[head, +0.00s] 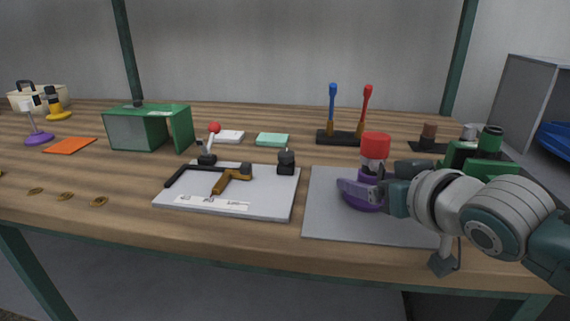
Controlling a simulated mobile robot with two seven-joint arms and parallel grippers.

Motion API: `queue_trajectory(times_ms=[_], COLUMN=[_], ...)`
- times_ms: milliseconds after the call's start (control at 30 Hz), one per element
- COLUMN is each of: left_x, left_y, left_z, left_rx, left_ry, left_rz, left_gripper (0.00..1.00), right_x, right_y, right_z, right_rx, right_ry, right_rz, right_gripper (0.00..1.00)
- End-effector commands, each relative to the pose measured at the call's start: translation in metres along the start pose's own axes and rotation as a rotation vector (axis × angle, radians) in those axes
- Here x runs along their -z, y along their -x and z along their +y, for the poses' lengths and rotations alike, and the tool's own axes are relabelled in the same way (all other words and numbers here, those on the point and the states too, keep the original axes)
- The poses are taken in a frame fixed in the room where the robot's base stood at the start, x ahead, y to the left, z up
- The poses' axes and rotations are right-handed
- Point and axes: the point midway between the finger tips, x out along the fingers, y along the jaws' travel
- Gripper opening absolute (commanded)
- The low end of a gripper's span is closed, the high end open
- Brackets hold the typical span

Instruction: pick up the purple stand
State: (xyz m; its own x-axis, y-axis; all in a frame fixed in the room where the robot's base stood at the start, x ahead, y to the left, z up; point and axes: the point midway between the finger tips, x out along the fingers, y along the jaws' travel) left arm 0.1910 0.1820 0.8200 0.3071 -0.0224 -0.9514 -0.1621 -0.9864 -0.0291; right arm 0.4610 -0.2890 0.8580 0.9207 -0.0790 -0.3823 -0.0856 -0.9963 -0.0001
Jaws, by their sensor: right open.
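A purple stand (361,203) is on the grey mat (325,215) at the right. A clear bottle with a red cap (375,146) stands upright in it. My right gripper (364,184) reaches in from the right at the stand's height. Its jaws are open, with one finger across the front of the stand. The gripper hides part of the stand, and I cannot tell whether the fingers touch it. Another purple base with a white stem (38,137) stands at the far left of the table. My left gripper is out of view.
A light board (270,205) with a black and orange tool lies left of the mat. A rack (340,138) holds blue and red handled tools behind. A green box (137,130) stands back left. Green equipment (490,140) is behind my right arm.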

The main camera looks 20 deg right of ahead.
Motion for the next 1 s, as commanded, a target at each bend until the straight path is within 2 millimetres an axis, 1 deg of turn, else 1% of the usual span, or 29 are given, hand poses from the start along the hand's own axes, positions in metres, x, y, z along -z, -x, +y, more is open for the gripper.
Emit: queue_trajectory(times_ms=[100, 800, 1000], left_x=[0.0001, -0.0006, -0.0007], left_y=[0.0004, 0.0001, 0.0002], left_z=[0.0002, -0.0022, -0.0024], left_rx=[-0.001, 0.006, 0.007], left_ry=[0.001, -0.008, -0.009], left_rz=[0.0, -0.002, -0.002], left_gripper=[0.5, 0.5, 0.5], right_x=[0.0001, -0.0005, 0.0002], right_y=[0.0004, 0.0007, 0.0007], right_z=[0.0, -0.0002, -0.0004], right_rx=[0.0, 0.0, 0.001], right_ry=[0.0, 0.0, 0.0], right_rz=[0.0, -0.001, 0.0], right_gripper=[0.79, 0.0, 0.0])
